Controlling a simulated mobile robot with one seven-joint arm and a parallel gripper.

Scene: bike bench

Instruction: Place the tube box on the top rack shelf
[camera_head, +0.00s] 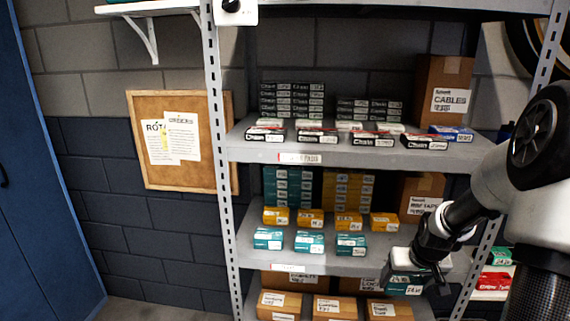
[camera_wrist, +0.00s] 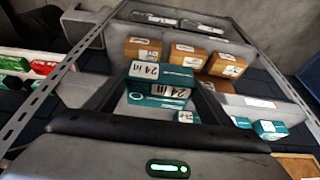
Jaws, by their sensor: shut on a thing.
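My gripper (camera_head: 412,264) is at the right end of the middle shelf (camera_head: 345,267), near its front edge. It is shut on a teal tube box (camera_head: 402,289), whose lower part and white label show below the fingers. In the wrist view teal boxes with white "24 in" labels lie between and just past the fingers; the nearest is the held tube box (camera_wrist: 157,91). I cannot tell whether it touches the shelf. More teal boxes (camera_head: 309,241) stand in a front row to the left. A higher shelf (camera_head: 340,4) crosses the picture's top edge; its surface is out of view.
Orange boxes (camera_head: 348,221) stand behind the teal row. The shelf above (camera_head: 245,150) holds black-and-white chain boxes (camera_head: 316,136) and a brown cables carton (camera_head: 443,90). Brown cartons (camera_head: 331,307) fill the lower shelf. A perforated upright (camera_head: 217,130) bounds the rack's left side.

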